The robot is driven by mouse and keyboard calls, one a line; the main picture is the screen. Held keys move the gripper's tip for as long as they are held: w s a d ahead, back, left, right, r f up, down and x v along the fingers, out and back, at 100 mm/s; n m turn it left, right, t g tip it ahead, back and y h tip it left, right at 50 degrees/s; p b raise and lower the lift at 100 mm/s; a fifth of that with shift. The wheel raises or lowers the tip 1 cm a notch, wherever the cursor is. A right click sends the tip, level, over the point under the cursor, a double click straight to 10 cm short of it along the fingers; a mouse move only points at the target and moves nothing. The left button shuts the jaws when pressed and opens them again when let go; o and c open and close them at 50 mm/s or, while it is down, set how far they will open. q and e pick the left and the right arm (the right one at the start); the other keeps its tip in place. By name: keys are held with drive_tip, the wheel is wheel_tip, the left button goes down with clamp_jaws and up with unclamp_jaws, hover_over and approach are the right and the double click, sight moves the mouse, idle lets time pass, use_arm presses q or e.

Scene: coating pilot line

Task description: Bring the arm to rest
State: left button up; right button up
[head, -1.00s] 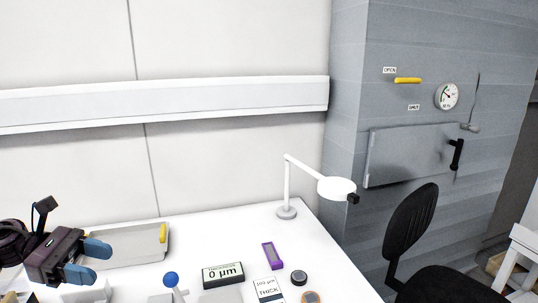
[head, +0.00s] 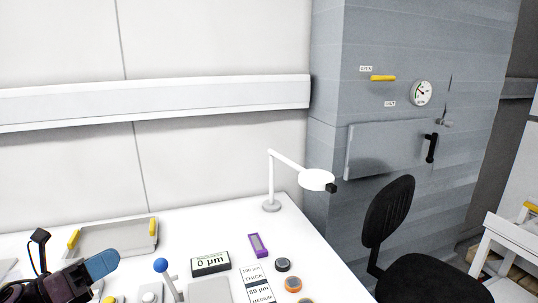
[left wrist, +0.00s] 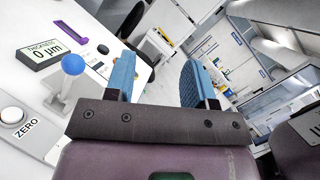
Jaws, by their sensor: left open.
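My left gripper (head: 98,272) is at the lower left of the head view, above the front left part of the white bench. In the left wrist view its two blue fingers (left wrist: 160,82) stand apart with nothing between them, so it is open and empty. The blue-knobbed lever (head: 161,266) stands to its right, apart from it; it also shows in the left wrist view (left wrist: 73,64). My right gripper is in neither view.
On the bench are a grey tray (head: 112,240) with yellow handles, a thickness display (head: 210,263) reading 0 µm, a purple item (head: 258,245), dark pucks and a white lamp (head: 316,180). A black chair (head: 390,215) stands before the grey oven cabinet (head: 400,150).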

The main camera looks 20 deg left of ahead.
use_arm(q)
drive_tip(key=s+f+n+g+y, duration=0.1)
drive_tip(key=s+f+n+y, duration=0.1)
drive_tip(key=f+n+y, duration=0.8)
drive_tip(key=s+f+n+g+y, duration=0.15)
drive_tip(key=n+y, duration=0.45)
drive_tip(key=n, duration=1)
drive_tip(key=s+d+f+n+g+h, duration=0.3)
drive_tip(key=s+d+f+n+g, duration=0.8)
drive_tip(key=d, duration=0.3)
drive_tip(key=w+f+t+b, duration=0.2)
drive_tip(key=f+t+b, duration=0.2)
drive_tip(key=f, duration=0.6)
drive_tip(key=w+f+m+t+h+b, duration=0.1)
drive_tip(key=w+f+t+b, duration=0.2)
drive_tip(key=f+b, duration=0.3)
wheel_tip(320, 180, down, 5)
drive_tip(key=shift+r+t, duration=0.2)
drive_tip(key=shift+t, duration=0.55)
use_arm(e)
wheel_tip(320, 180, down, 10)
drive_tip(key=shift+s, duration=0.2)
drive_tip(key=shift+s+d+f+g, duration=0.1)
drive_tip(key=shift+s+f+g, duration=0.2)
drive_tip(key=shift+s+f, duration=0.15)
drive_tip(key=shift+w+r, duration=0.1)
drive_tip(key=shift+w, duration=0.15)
